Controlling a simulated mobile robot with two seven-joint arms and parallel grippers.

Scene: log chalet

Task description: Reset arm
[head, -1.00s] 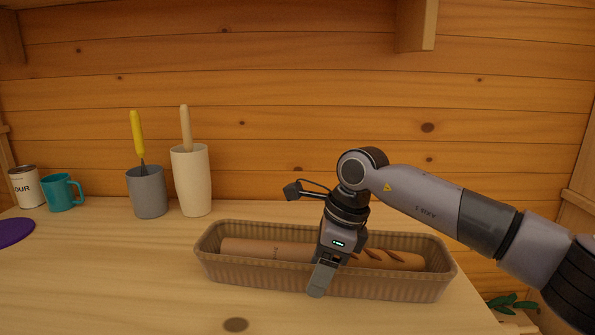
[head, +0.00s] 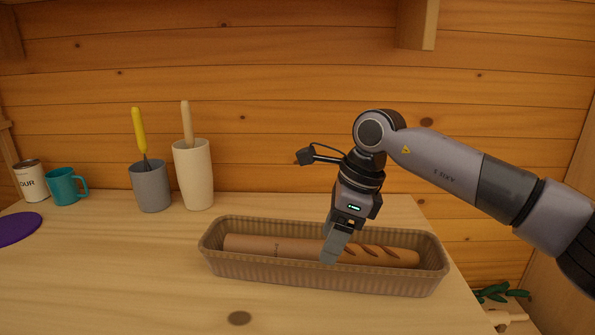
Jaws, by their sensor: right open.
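My right gripper (head: 335,245) is open, pointing down over the middle of a long brown ribbed basket (head: 300,273). Its near finger shows in front of a baguette (head: 385,255) that lies lengthwise in the basket. The left part of the baguette is in a brown paper sleeve (head: 265,245); the right part shows dark scored cuts. The fingers hide a part of the baguette's middle. My left gripper is not in view.
A grey cup (head: 151,187) with a yellow-handled tool, a cream vase (head: 194,176) with a wooden handle, a teal mug (head: 64,187) and a flour tin (head: 31,180) stand at the back left. A purple disc (head: 18,228) lies at the left edge. The table's front left is clear.

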